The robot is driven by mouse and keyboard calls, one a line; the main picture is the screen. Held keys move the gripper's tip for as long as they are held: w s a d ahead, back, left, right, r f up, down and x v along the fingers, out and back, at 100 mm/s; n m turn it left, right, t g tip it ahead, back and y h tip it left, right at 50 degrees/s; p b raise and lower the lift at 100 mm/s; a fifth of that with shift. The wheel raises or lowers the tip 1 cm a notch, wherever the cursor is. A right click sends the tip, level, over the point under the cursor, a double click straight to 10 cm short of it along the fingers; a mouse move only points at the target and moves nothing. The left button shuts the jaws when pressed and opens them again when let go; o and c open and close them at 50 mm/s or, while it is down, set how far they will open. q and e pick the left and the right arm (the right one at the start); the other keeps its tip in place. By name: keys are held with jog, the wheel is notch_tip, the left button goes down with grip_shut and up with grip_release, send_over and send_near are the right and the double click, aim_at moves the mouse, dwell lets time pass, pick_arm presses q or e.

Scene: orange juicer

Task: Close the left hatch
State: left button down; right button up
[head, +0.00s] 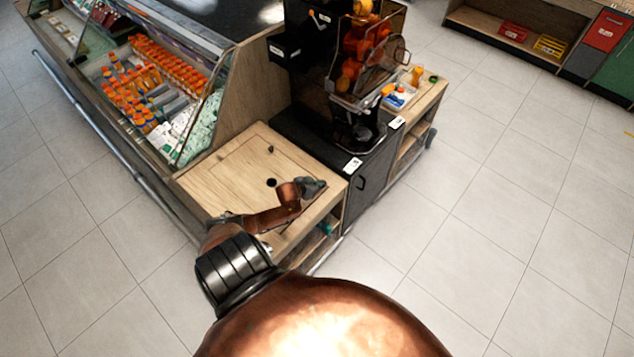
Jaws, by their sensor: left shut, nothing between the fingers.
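A square wooden panel (235,165) with a round dark hole is set in the top of the low wooden counter (195,180). A thin outline marks its edge, and it looks level with the counter. I cannot tell for sure whether this is the left hatch. My left gripper (318,186) is over the counter's right corner, right of the hole, and is shut and empty. I cannot tell whether it touches the wood. My left arm hides the counter's front edge and part of its open shelf. My right gripper is not in view.
The orange juicer (366,65) stands on a black cabinet (360,170) right behind the counter. A glass-fronted chiller with several orange-capped bottles (165,62) adjoins at left, with a metal rail (120,157) along its foot. The tiled floor (480,230) at right is clear.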

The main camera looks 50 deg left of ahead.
pick_arm(q)
notch_tip(320, 180, up, 5)
jog(key=p, duration=0.4)
jog(key=shift+s+f, duration=0.1)
jog(key=v, duration=0.9)
jog(key=shift+r+p, duration=0.3)
jog(key=shift+p, duration=0.15)
